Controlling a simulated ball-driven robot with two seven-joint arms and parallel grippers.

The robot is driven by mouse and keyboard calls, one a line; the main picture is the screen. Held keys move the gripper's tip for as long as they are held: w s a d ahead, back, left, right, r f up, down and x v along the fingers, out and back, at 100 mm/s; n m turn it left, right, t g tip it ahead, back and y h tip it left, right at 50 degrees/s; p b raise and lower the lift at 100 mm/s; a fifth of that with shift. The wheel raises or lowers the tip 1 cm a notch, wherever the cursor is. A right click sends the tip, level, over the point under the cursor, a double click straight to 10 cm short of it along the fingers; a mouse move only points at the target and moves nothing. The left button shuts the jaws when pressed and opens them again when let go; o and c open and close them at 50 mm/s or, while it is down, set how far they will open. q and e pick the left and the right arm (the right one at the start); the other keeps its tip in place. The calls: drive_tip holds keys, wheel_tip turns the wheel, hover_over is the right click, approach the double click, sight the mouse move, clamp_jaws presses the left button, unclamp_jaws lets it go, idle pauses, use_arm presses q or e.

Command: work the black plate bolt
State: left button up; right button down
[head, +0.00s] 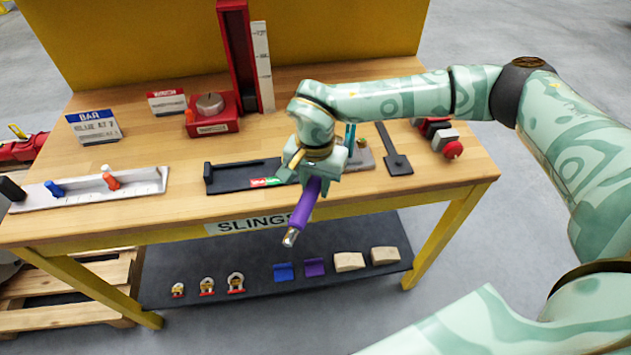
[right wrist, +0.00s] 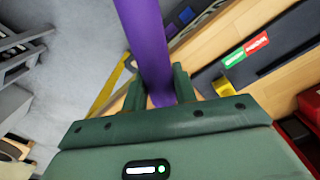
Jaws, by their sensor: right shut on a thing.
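The black plate (head: 228,180) lies on the wooden bench, left of my right gripper. It has a dark bar along it and a green and red label (head: 265,183) at its right part. Its right end is hidden behind my gripper. The plate also shows at the upper right of the right wrist view (right wrist: 284,60). My right gripper (head: 313,184) is shut on a purple rod (head: 305,207) with a metal tip, which slants down past the bench's front edge. The rod fills the upper middle of the right wrist view (right wrist: 146,40). My left gripper is not in view.
On the bench stand a white slotted rail (head: 135,185) with blue and orange knobs, a red box with a dial (head: 210,118), a tall red post (head: 236,50) and a dark paddle-shaped piece (head: 397,163). The lower shelf (head: 200,257) holds several small parts.

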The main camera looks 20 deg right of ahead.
drive_tip(key=shift+f+b, duration=0.45)
drive_tip(key=shift+f, duration=0.6)
drive_tip(key=shift+w+a, duration=0.1)
idle(0.3)
drive_tip(key=shift+w+a+m, duration=0.7)
drive_tip(key=shift+w+m, duration=0.1)
drive_tip(key=shift+m, duration=0.2)
drive_tip(key=shift+w, duration=0.1)
drive_tip(key=shift+w+a+m+b, duration=0.5)
drive_tip(key=shift+w+m, duration=0.4)
drive_tip(key=shift+m, duration=0.2)
drive_tip(key=shift+w+a, duration=0.15)
